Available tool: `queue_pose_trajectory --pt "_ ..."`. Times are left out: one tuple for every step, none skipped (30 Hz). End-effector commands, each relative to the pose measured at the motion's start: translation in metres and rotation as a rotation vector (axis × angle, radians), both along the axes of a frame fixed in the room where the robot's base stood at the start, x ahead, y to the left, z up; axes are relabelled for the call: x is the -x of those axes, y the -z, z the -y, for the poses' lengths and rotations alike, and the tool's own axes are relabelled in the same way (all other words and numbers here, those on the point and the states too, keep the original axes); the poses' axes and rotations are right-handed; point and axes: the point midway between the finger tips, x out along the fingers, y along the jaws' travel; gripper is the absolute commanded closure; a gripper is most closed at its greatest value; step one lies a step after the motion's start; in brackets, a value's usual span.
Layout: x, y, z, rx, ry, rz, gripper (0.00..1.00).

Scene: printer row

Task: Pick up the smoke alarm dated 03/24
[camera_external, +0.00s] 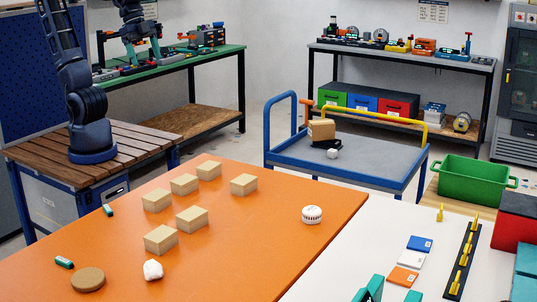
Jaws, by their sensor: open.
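A white round slotted smoke alarm (312,214) lies on the right part of the orange table (250,255). No date can be read on it at this size. It is the only clear smoke alarm I see. My gripper (143,50), with teal fingers, is high at the upper left, in front of the green bench in the picture. It is open with nothing between its fingers, and it is well apart from the alarm.
Several tan blocks (243,184) stand on the orange table's left and middle. A brown disc (88,279), a crumpled white lump (152,270) and small green-and-white cylinders (64,262) lie there too. A blue cart (350,179) stands behind. The surface around the alarm is clear.

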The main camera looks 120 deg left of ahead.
Motion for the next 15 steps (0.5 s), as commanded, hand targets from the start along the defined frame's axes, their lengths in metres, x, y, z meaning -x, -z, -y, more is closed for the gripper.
queue_pose_trajectory --pt "-0.017 -0.001 -0.001 -0.003 0.011 -0.008 0.23" --pt "-0.025 -0.002 -0.001 -0.005 0.018 -0.01 0.23" --pt "-0.037 -0.004 -0.001 -0.008 0.029 -0.013 0.23" --pt "-0.046 -0.004 -0.001 -0.01 0.036 -0.016 0.23" --pt "-0.055 -0.005 -0.002 -0.012 0.045 -0.018 0.23" --pt "-0.067 -0.005 -0.002 -0.015 0.055 -0.022 0.23" --pt "-0.077 -0.005 -0.003 -0.016 0.062 -0.024 0.23" --pt "-0.085 -0.005 -0.003 -0.019 0.071 -0.027 0.23" --pt "-0.098 -0.004 -0.004 -0.021 0.082 -0.029 0.23" --pt "-0.107 -0.003 -0.004 -0.022 0.089 -0.033 0.23" --pt "-0.116 -0.003 -0.005 -0.023 0.098 -0.035 0.23" --pt "-0.128 -0.001 -0.005 -0.026 0.108 -0.039 0.23" --pt "-0.138 0.0 -0.006 -0.027 0.116 -0.041 0.23" --pt "-0.147 0.002 -0.007 -0.028 0.124 -0.043 0.23" --pt "-0.159 0.004 -0.007 -0.03 0.134 -0.044 0.23"
